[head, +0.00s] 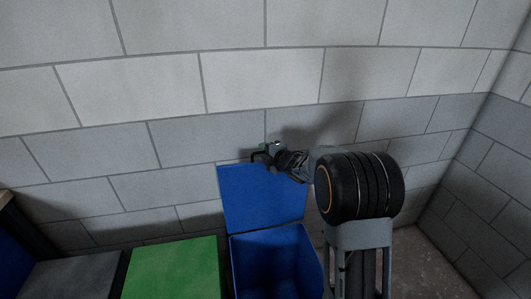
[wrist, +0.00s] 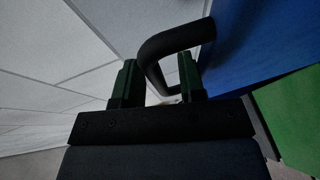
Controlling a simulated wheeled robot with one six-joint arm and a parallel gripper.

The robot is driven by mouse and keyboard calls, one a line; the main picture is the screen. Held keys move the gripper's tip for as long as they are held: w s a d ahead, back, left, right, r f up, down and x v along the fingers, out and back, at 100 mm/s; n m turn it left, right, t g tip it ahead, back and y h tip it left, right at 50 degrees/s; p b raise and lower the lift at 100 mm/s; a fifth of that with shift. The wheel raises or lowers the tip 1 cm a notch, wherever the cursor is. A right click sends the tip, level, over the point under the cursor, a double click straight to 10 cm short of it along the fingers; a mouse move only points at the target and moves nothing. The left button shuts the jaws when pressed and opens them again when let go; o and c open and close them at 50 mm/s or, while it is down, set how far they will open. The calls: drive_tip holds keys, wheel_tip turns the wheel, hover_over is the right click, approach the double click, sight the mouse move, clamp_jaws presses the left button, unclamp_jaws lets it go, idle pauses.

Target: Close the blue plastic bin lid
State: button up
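The blue bin (head: 276,262) stands below my arm in the head view. Its blue lid (head: 262,197) is raised and leans back near the wall, leaving the bin open. The lid also shows at the upper right of the wrist view (wrist: 262,45). My gripper (head: 267,151) is at the lid's top edge. In the wrist view my gripper's fingers (wrist: 157,82) are apart. A black curved handle (wrist: 178,38) passes between them, with a gap visible on its right side. Whether either finger touches it, I cannot tell.
A green lid (head: 172,268) is shut to the left of the blue bin, with a dark grey lid (head: 70,280) beyond it. A grey block wall (head: 200,110) rises close behind. Bare floor (head: 440,265) shows at the right.

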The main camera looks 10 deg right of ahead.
clamp_jaws()
drive_tip(key=shift+f, duration=0.1)
idle(0.3)
